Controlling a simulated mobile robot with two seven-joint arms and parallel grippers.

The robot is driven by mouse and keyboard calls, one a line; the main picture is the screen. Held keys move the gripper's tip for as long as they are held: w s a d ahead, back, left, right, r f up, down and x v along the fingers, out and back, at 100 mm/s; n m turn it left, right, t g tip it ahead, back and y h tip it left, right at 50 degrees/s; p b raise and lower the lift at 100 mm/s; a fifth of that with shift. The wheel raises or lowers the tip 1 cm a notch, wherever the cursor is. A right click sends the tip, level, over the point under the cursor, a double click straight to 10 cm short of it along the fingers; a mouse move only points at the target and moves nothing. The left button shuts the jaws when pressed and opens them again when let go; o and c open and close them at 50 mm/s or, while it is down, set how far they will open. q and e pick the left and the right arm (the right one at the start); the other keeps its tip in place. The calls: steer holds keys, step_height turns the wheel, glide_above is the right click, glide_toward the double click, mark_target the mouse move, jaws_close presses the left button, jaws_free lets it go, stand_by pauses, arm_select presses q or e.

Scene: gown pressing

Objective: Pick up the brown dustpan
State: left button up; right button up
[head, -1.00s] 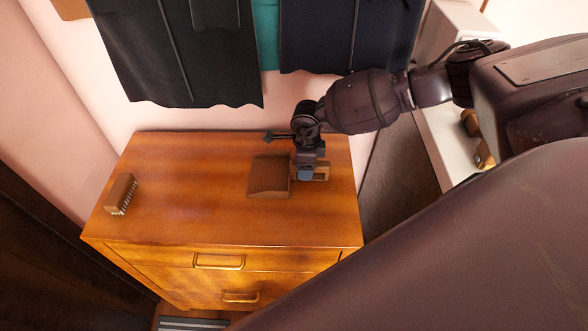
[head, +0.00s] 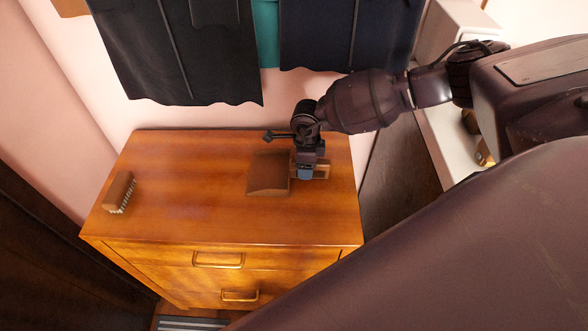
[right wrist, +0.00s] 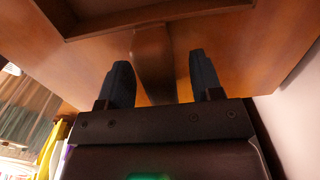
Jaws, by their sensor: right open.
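The brown dustpan (head: 268,174) lies on top of the wooden dresser, with its handle to the right. My right gripper (head: 306,173) points down at the handle and hides part of it. In the right wrist view the dustpan's handle (right wrist: 152,62) runs between the two dark fingers of my open right gripper (right wrist: 162,80). A gap shows on either side of the handle. The pan's raised rim (right wrist: 150,17) shows at the top of that view. My left gripper is not in view.
The wooden dresser (head: 210,215) has a brown brush (head: 119,192) at its left end. Its top between brush and dustpan is clear. A dark garment (head: 180,55) and a navy one (head: 345,35) hang above the back edge. A pink wall stands behind.

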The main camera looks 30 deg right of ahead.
steer(key=c, duration=1)
steer(key=shift+r, duration=0.1)
steer(key=shift+c, duration=0.2)
